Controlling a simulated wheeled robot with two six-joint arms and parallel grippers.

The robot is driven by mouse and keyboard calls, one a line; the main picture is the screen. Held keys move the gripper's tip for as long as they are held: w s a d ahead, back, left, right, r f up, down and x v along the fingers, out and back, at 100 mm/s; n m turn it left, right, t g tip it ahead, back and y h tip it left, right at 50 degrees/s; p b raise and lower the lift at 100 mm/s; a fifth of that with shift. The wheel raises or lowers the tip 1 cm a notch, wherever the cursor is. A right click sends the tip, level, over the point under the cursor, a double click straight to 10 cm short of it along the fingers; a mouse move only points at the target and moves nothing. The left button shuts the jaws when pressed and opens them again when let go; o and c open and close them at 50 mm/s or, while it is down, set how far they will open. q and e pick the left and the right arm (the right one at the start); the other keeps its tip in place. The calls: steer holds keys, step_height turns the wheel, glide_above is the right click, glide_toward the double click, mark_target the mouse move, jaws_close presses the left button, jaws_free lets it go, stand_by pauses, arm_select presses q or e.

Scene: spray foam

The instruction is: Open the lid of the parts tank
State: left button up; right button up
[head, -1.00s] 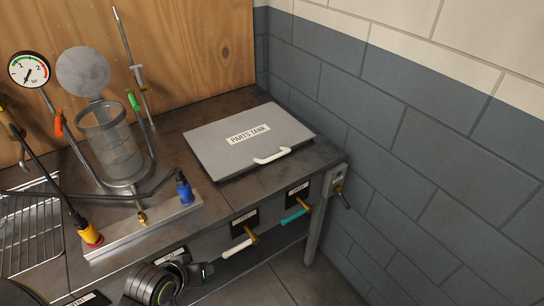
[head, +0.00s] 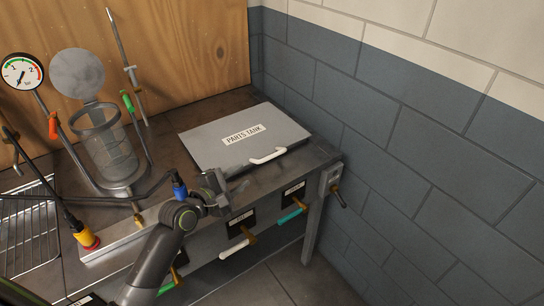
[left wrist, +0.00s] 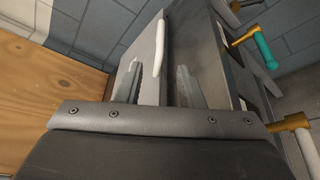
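The grey parts tank lid (head: 215,142) lies flat and shut on the bench top, labelled PARTS TANK. Its white handle (head: 268,156) is on its front edge. In the left wrist view the handle (left wrist: 160,48) stands ahead, in line with the space between the fingers. My left gripper (head: 230,186) is over the front of the bench, to the left of and nearer than the handle, not touching it. Its two fingers (left wrist: 160,88) are apart with nothing between them. My right gripper is not in view.
A glass vessel (head: 110,155) with hoses, a gauge (head: 22,71) and a wire rack (head: 28,225) stand left. White (head: 238,247) and teal (head: 291,216) valve levers stick out of the bench front. A block wall (head: 400,130) closes the right side.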

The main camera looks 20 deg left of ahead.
mark_target(269, 159)
arm_select(q)
steer(key=b+x, duration=0.1)
steer(key=x, duration=1.4)
steer(key=shift+w+d+f, duration=0.15)
steer(key=shift+w, duration=0.05)
jaws_close()
